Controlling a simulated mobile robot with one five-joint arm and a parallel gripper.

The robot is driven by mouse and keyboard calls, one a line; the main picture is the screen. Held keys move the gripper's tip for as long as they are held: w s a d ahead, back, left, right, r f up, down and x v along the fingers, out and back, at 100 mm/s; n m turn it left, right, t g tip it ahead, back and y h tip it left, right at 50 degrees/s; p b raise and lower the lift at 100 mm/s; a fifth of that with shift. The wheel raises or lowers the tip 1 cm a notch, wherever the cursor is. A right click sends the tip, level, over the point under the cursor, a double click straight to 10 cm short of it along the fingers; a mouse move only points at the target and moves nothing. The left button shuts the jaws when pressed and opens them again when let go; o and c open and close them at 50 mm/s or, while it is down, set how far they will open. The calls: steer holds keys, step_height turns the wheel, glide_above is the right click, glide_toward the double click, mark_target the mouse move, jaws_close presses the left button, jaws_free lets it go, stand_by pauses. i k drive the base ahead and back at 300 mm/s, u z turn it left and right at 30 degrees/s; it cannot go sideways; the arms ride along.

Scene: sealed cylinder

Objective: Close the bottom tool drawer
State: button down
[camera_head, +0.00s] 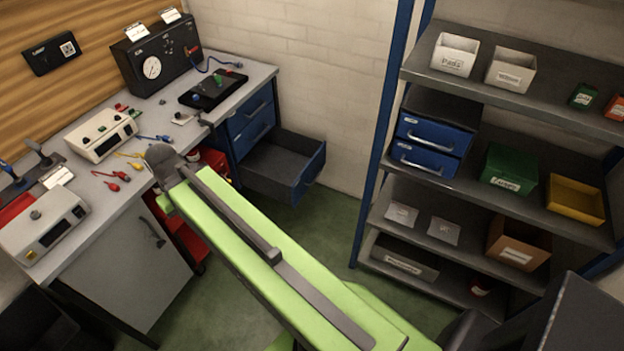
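The bottom tool drawer (309,175) stands pulled well out from under the right end of the workbench. Its dark grey inside shows and looks empty, and its blue front faces right. Two blue drawers (250,117) above it are shut. My green and dark grey arm runs from the lower right up to the left, passing in front of and left of the open drawer. The arm ends in a dark rounded joint over the bench edge. No fingers of my gripper can be made out, so its state does not show.
The workbench (215,95) carries meters, leads and a black gauge box (155,58). Red items show below it, partly hidden by my arm. A shelf rack (565,115) with bins stands at the right. Green floor (325,215) is clear between the drawer and the rack.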

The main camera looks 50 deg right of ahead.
mark_target(282, 166)
steer(key=z, duration=0.15)
steer(key=i, duration=0.95)
steer(key=u, duration=0.05)
